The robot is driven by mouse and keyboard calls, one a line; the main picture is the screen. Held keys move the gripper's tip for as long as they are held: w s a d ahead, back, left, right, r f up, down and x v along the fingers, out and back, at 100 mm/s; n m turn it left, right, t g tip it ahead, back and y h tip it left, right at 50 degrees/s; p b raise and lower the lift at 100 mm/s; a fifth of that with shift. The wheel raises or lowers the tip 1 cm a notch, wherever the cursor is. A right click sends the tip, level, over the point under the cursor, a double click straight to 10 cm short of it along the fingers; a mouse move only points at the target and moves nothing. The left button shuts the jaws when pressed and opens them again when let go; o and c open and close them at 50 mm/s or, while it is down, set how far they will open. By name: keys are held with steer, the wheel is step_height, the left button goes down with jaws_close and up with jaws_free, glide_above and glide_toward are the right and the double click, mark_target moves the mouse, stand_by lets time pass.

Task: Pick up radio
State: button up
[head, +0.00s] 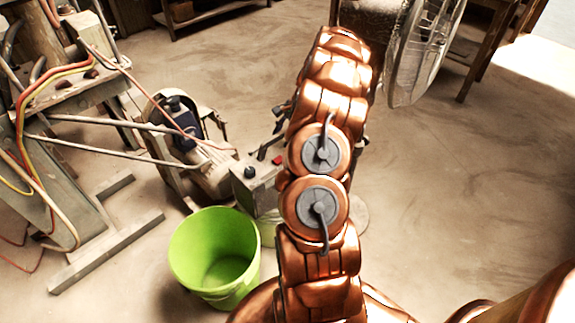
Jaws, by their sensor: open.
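I cannot make out a radio in the head view. My copper-coloured arm rises through the middle of the picture and covers much of the floor behind it. My gripper (272,143) is mostly hidden behind the arm; only small dark parts show at the arm's edges, and I see nothing held in them. How far it is from any object cannot be told.
A bright green bucket (214,258) stands on the floor left of my arm. Behind it is a motor (212,172) with a grey box (257,190). A machine frame with hoses (45,165) fills the left. A large fan (425,50) stands upper right. Floor at right is clear.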

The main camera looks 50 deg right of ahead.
steer(key=shift+f, duration=0.1)
steer(key=shift+c, duration=0.2)
jaws_close()
stand_by(0.7)
